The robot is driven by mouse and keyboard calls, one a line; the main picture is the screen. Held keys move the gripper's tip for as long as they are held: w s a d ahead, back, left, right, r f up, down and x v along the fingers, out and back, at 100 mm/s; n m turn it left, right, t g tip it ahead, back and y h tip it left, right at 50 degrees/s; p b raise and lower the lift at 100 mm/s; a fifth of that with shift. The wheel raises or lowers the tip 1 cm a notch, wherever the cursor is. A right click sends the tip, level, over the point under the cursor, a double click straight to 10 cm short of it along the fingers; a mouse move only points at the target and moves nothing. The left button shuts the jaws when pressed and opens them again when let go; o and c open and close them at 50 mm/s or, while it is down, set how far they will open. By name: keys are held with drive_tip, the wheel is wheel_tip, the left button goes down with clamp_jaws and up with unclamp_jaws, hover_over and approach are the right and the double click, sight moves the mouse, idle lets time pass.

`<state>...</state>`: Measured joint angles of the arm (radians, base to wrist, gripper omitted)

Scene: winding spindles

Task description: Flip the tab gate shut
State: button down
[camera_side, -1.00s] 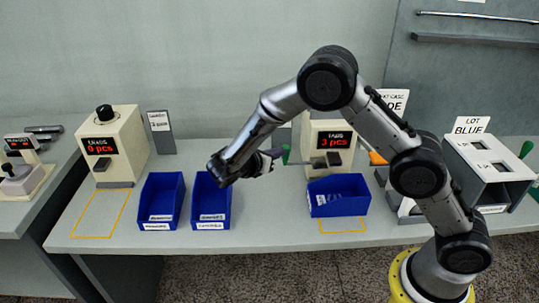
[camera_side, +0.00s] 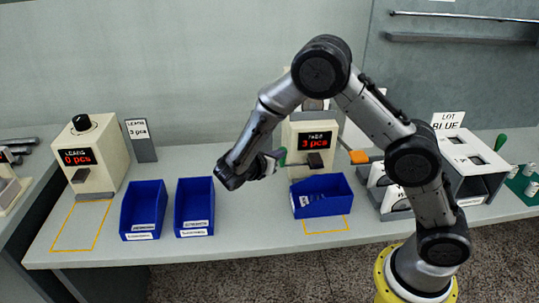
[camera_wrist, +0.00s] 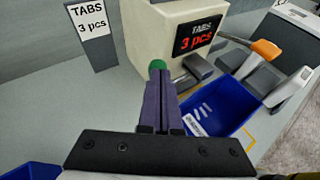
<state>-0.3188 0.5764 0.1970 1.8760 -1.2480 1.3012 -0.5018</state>
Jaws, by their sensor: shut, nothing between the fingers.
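The cream tabs dispenser (camera_side: 299,132) stands on the bench and its display reads 3 pcs. It also shows in the wrist view (camera_wrist: 150,35). A green knob (camera_wrist: 157,65) sits just beyond my fingertips, in front of the dispenser's left side. In the side view the green knob (camera_side: 283,154) shows beside the dispenser's left edge. The gate's arm is mostly hidden by my fingers. My gripper (camera_wrist: 160,82) is shut with nothing in it, its tips at the knob; I cannot tell whether they touch. My gripper (camera_side: 275,160) also shows left of the dispenser.
A blue bin (camera_side: 325,205) with a few pale tabs stands under the dispenser's dark spout (camera_wrist: 198,66). An orange-ended lever (camera_side: 359,157) is to the right. A TABS sign (camera_wrist: 91,32) stands behind.

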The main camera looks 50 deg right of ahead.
drive_tip(key=shift+s, duration=0.1)
drive_tip(key=v, duration=1.4)
